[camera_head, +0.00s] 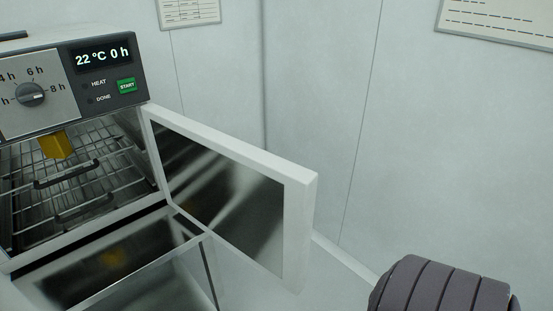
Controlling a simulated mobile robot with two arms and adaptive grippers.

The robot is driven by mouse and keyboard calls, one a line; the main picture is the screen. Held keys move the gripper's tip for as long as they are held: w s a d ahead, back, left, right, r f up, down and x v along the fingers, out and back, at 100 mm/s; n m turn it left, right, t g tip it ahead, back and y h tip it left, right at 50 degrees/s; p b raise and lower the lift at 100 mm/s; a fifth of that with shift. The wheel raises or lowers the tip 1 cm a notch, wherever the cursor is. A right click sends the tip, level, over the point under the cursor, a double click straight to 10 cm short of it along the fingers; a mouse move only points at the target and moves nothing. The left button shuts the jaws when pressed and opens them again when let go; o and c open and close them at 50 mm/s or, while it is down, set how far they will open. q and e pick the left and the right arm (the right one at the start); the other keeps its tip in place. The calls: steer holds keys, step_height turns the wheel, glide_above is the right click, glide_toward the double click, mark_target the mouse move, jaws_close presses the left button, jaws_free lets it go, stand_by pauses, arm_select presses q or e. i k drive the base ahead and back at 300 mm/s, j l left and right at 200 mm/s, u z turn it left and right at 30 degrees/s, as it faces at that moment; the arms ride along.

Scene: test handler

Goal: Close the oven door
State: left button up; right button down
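The oven (70,42) stands at the left, cut off by the picture's left edge. Its front opening shows wire racks (95,170) inside. The oven door (298,215) has a pale frame around a dark glossy pane. It stands wide open, swung out to the right from the right side of the opening. Its free edge is toward the middle of the picture and apart from the oven front. Neither of my grippers is in view, and nothing is seen touching the door.
The display (103,54) reads 22 °C 0 h, above a green START button (127,86). A yellow piece (56,145) shows below the panel. A dark ribbed shape (440,290) is at bottom right; I cannot tell what it is. Pale walls stand behind.

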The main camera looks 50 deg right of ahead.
mark_target(259, 204)
steer(key=l+u, duration=0.15)
steer(key=l, duration=0.35)
steer(key=k+l+u, duration=0.15)
steer(key=l, duration=0.3)
steer(key=l+u, duration=0.1)
steer(key=l, duration=0.35)
steer(key=k+l+u, duration=0.15)
steer(key=l, duration=0.3)
steer(key=i+l+u, duration=0.1)
steer(key=l, duration=0.25)
steer(key=i+l+u, duration=0.1)
steer(key=l, duration=0.25)
steer(key=i+l, duration=0.15)
steer(key=l, duration=0.2)
steer(key=u, duration=0.05)
